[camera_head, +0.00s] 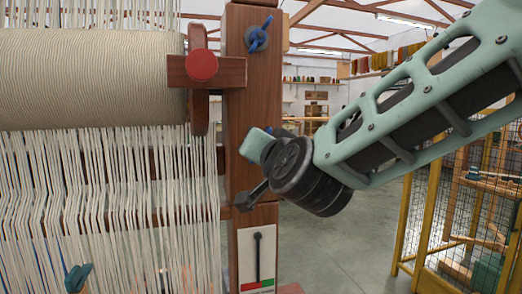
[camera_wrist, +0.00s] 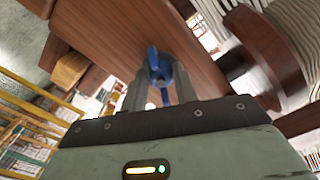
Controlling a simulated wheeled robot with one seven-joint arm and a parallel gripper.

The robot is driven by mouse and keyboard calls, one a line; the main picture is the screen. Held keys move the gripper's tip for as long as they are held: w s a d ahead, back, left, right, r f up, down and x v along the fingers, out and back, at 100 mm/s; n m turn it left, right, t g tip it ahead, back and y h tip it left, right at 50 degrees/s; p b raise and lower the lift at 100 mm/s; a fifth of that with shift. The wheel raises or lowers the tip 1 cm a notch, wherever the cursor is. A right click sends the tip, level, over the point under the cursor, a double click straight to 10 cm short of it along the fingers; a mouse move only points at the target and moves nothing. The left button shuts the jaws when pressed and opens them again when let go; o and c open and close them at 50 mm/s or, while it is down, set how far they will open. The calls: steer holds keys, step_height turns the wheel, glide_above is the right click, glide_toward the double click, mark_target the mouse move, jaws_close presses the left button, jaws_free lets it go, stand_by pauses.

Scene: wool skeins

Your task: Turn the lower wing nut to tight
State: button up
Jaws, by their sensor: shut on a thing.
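The wooden loom post (camera_head: 255,85) stands upright in the head view. The upper wing nut (camera_head: 257,38) is blue and sits near the post's top, clear of my arm. The lower wing nut (camera_wrist: 158,66) is blue and shows in the wrist view between my fingers, with one wing pointing up and one down. In the head view it is mostly hidden behind my gripper (camera_head: 262,140). My gripper (camera_wrist: 161,78) is shut on this nut, one finger on each side of it.
A white gauge plate (camera_head: 248,262) with a dark pointer and a red and green strip is on the lower post. A wool-wound beam (camera_head: 90,80) and hanging warp threads (camera_head: 100,200) fill the left. A yellow mesh cage (camera_head: 428,215) stands right.

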steer(key=o, duration=1)
steer(key=shift+c, duration=0.2)
steer(key=v, duration=1.7)
steer(key=shift+s, duration=0.25)
